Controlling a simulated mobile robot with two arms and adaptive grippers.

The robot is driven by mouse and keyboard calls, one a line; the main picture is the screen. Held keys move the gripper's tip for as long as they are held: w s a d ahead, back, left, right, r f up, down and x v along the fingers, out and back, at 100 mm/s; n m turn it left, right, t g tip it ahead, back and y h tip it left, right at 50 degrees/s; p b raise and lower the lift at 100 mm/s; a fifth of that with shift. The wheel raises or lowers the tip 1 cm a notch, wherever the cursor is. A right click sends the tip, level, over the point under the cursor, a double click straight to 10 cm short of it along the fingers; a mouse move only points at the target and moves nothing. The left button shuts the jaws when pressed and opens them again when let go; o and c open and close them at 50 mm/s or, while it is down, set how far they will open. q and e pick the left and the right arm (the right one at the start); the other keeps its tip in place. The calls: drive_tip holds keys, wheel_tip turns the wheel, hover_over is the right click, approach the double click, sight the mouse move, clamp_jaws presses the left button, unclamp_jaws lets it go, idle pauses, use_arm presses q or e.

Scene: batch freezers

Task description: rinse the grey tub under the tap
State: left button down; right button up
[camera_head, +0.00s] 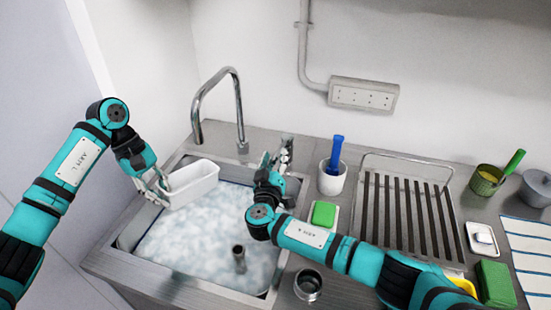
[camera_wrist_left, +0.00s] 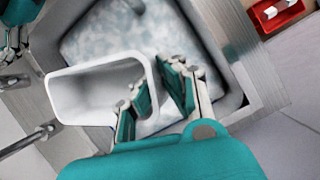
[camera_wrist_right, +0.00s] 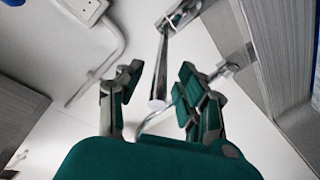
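The pale grey tub (camera_head: 199,187) is over the back left part of the sink, to the left of the tap spout (camera_head: 239,100). My left gripper (camera_head: 156,186) is shut on the tub's left end wall. In the left wrist view, the tub (camera_wrist_left: 88,88) has its wall between the two fingers (camera_wrist_left: 158,88) and overlaps the sink rim. No water stream shows at the spout. My right gripper (camera_head: 280,160) is behind the sink's right part. In the right wrist view, its fingers (camera_wrist_right: 158,92) are open, with a chrome tap lever (camera_wrist_right: 160,75) between or just beyond them; contact is unclear.
Cloudy water (camera_head: 195,245) fills the sink, with a standpipe (camera_head: 239,259) rising from it. To the right are a white cup with a blue-handled tool (camera_head: 331,181), a green sponge (camera_head: 323,214) and a drying rack (camera_head: 440,205). A metal cup (camera_head: 307,286) stands at the sink's right.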

drive_tip(key=shift+w, duration=0.15)
drive_tip(key=shift+c, duration=0.3)
clamp_jaws()
